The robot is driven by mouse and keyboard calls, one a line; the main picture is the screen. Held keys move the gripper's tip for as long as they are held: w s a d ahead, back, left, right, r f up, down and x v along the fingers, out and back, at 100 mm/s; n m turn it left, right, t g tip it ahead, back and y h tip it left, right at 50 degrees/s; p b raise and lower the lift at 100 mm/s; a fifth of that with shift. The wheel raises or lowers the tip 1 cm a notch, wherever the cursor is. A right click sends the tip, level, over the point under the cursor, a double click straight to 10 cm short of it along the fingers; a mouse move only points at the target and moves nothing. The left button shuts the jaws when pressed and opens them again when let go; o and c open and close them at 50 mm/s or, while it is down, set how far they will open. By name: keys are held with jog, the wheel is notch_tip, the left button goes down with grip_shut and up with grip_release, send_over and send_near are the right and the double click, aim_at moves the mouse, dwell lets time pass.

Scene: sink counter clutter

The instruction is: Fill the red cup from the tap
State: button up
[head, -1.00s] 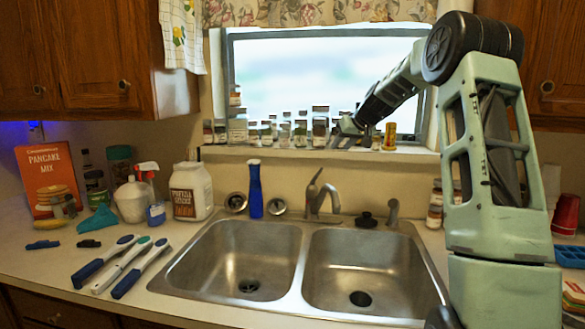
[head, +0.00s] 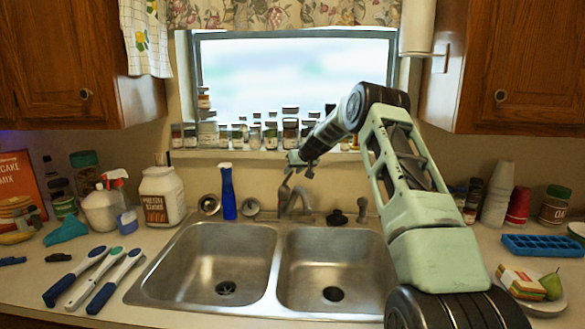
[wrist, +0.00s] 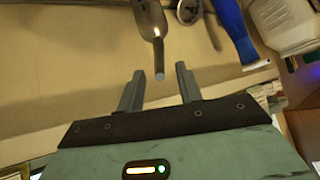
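The red cup (head: 518,206) stands on the counter right of the sink, beside a tall white stack of cups; it looks upside down. The metal tap (head: 292,199) stands behind the sink, between the two basins. My gripper (head: 300,165) is just above and behind the tap in the head view, small and partly blurred there. In the wrist view my gripper (wrist: 158,70) has its two fingers apart with nothing held. The tap's lever end (wrist: 158,72) shows between and just beyond the fingertips; I cannot tell whether they touch.
The left basin (head: 232,250) and right basin (head: 335,255) are empty. Jars (head: 290,133) line the windowsill. A blue ice tray (head: 543,245) and a sandwich plate (head: 545,306) lie on the right counter.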

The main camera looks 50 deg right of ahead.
jog(key=shift+w+f, duration=0.45)
jog(key=shift+f, duration=0.1)
grip_shut()
jog(key=r+p, duration=0.1)
jog(key=p, duration=0.2)
jog(key=shift+w+d+g, duration=0.1)
jog(key=shift+w+g, duration=0.3)
jog(key=shift+w+d+g+p, duration=0.1)
jog(key=shift+w+g+p, duration=0.15)
jog(key=shift+g+p, duration=0.2)
grip_release()
